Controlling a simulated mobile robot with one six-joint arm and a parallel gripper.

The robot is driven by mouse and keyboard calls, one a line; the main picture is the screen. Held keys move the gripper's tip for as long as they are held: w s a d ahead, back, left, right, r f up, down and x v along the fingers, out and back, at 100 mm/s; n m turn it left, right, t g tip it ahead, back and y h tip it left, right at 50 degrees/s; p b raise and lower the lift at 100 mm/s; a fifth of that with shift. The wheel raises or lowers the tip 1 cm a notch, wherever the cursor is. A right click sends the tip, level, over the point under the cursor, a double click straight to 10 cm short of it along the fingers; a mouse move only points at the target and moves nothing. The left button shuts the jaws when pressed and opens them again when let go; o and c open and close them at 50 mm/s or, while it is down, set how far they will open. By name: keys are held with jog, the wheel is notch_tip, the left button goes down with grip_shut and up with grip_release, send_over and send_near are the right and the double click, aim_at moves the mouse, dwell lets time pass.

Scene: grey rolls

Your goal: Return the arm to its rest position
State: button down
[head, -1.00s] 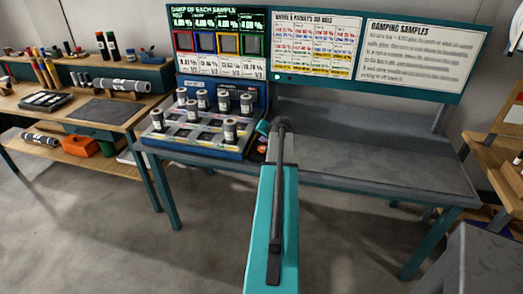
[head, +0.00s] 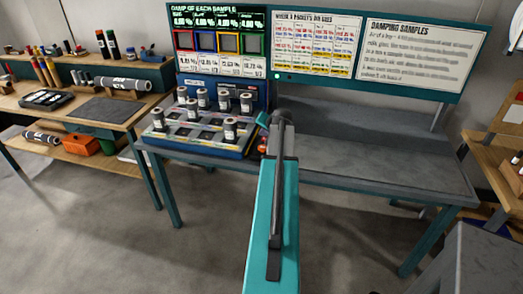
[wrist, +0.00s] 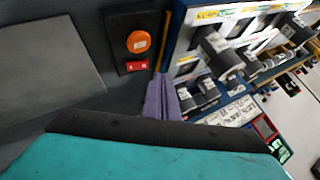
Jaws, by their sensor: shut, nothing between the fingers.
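My arm reaches up the middle of the head view as a teal link with a dark grey bar over it. My gripper shows in the wrist view as two purple fingers (wrist: 167,98) close together, shut and empty. They are over the edge of the blue sample tray, beside a panel with an orange button (wrist: 138,41) and a red switch (wrist: 137,66). In the head view the fingers are hidden or too small to tell. The tray (head: 195,147) holds several upright grey rolls (head: 230,129), apart from my arm.
The tray stands on a grey workbench (head: 390,170) whose right part is clear. A display board (head: 420,55) rises behind it. A wooden table (head: 60,110) with tubes and a dark mat stands at left. A grey block (head: 480,260) is at lower right.

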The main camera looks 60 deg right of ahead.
jog(key=shift+w, duration=0.1)
dwell(0.3)
jog(key=w+a+f+n+g+y, duration=0.15)
jog(key=w+a+f, duration=0.3)
jog(key=a, duration=0.55)
jog(key=w+a+f+n+y, duration=0.25)
jog(key=w+a, duration=0.35)
jog(key=a, duration=0.4)
jog(key=w+a+f+n+y, duration=0.1)
jog(key=w+a+f+n, duration=0.3)
jog(key=a, duration=0.7)
jog(key=s+a+f+n+g+y, duration=0.1)
jog(key=a+f+n+g, duration=0.3)
jog(key=a, duration=1.1)
jog(key=s+a+f+n, duration=0.15)
jog(key=a+f, duration=0.45)
jog(key=a, duration=0.9)
jog(key=s+a+f+n+g, duration=0.25)
jog(key=s+a, duration=0.25)
jog(key=a, duration=0.4)
jog(key=s+f+g+b, duration=0.1)
jog(key=s+f+g, duration=0.1)
jog(key=s+f, duration=0.8)
jog(key=s+f+g+b, duration=0.2)
jog(key=s+f+g, duration=0.1)
jog(key=s+f, duration=0.8)
jog(key=s, duration=0.5)
jog(key=shift+n, duration=0.3)
